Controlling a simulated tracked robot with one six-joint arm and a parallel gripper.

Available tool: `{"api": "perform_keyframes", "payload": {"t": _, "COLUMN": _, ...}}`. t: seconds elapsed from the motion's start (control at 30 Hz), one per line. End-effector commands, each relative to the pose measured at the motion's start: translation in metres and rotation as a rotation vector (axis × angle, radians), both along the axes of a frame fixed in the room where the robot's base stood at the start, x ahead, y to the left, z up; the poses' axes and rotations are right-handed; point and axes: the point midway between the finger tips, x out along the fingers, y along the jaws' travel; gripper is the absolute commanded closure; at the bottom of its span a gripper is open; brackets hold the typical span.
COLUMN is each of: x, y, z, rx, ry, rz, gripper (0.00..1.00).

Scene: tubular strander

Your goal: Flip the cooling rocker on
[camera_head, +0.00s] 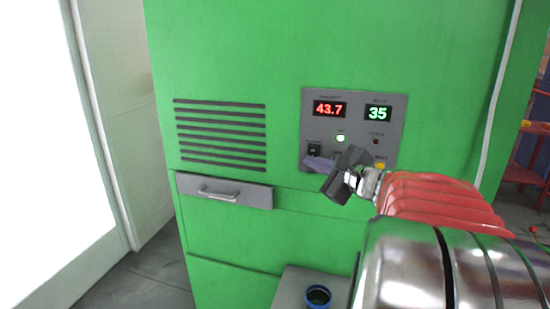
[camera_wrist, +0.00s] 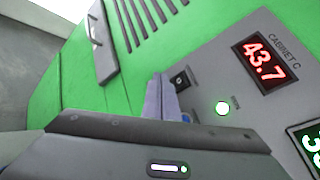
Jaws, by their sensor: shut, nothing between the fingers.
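The cooling rocker is a small black switch (camera_head: 314,149) at the lower left of the grey control panel (camera_head: 352,106) on the green cabinet. It also shows in the wrist view (camera_wrist: 181,80), just beyond my fingertips. My gripper (camera_head: 318,164) is shut and empty, its purple-grey fingers just below the rocker. In the wrist view the shut fingers (camera_wrist: 162,96) point up at the panel beside the rocker. I cannot tell whether they touch it, nor which way the rocker is tipped. The panel's lower middle is hidden behind my gripper in the head view.
The panel has a red display (camera_head: 330,109) reading 43.7, a green display (camera_head: 377,113) reading 35, a lit green lamp (camera_head: 340,138) and a yellow button (camera_head: 380,166). A drawer handle (camera_head: 218,194) and vent slots (camera_head: 221,134) are left. A blue-rimmed cup (camera_head: 318,296) stands below.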

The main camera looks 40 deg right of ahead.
Motion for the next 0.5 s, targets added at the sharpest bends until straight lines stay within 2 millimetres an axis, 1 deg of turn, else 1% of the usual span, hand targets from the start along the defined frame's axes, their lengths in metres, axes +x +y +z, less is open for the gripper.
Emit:
{"api": "perform_keyframes", "payload": {"t": 0.23, "x": -0.003, "y": 0.004, "z": 0.001, "rx": -0.001, "ry": -0.001, "rz": -0.001, "gripper": 1.00}}
{"api": "perform_keyframes", "payload": {"t": 0.5, "x": -0.014, "y": 0.018, "z": 0.004, "rx": -0.002, "ry": 0.000, "rz": 0.000, "gripper": 1.00}}
